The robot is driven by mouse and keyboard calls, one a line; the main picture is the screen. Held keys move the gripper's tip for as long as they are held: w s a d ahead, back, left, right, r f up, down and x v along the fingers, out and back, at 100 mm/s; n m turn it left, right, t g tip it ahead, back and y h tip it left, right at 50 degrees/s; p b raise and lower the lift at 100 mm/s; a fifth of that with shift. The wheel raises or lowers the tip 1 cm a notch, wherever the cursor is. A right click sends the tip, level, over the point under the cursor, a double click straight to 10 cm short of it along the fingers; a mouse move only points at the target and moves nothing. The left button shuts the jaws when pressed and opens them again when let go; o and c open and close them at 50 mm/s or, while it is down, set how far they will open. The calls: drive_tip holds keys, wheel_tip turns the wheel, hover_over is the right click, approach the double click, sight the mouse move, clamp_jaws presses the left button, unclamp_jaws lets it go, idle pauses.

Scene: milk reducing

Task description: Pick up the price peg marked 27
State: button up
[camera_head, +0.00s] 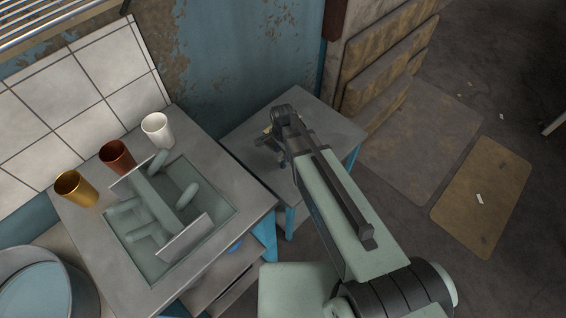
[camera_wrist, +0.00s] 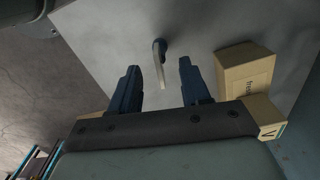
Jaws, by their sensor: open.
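In the wrist view, a slim pale peg (camera_wrist: 160,68) with a dark, rounded upper end appears over the grey tabletop (camera_wrist: 105,35). No number is readable on it, so I cannot tell whether it is marked 27. My gripper (camera_wrist: 158,64) is open, its two dark blue fingers on either side of the peg in the picture. Neither finger visibly touches it. In the head view, my gripper (camera_head: 283,160) is over the small grey side table (camera_head: 335,128); the arm hides part of that table and I cannot make out the peg.
A tan printed box (camera_wrist: 245,75) is right of the right finger in the wrist view. In the head view, a gold cup (camera_head: 76,189), a copper cup (camera_head: 117,157) and a white cup (camera_head: 158,130) line the left counter (camera_head: 248,197), behind a recessed basin (camera_head: 215,215) holding pale green forms.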

drive_tip(key=shift+d+f, duration=0.1)
drive_tip(key=shift+f, duration=2.45)
drive_tip(key=shift+c, duration=0.5)
clamp_jaws()
